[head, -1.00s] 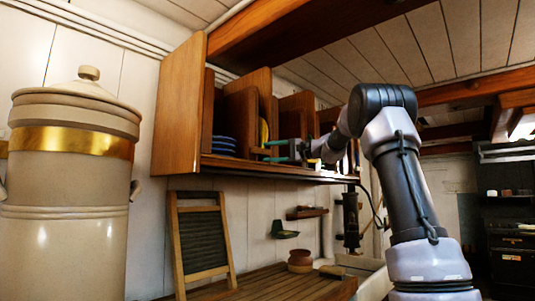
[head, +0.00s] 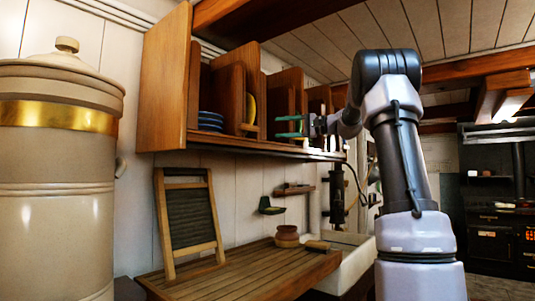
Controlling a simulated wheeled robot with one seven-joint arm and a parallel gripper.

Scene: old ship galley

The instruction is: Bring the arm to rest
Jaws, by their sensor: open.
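My arm (head: 402,150) rises at the right of the head view, bends at a dark elbow and reaches left toward the wall cupboard (head: 163,80). My gripper (head: 290,127) is open, with its green-tipped fingers pointing left in front of the cupboard's shelf. I see nothing between the fingers. A yellow plate (head: 251,108) stands upright in a slot left of the fingertips. A stack of blue plates (head: 210,121) lies in the compartment further left. How far the fingers are from the dividers in depth I cannot tell.
A large cream crock (head: 55,170) with a brass band stands at the left. Below the cupboard are a washboard (head: 188,225), a slatted wooden counter (head: 235,275), a clay pot (head: 287,236) and a pale sink (head: 345,262). A dark stove (head: 495,240) stands at the far right.

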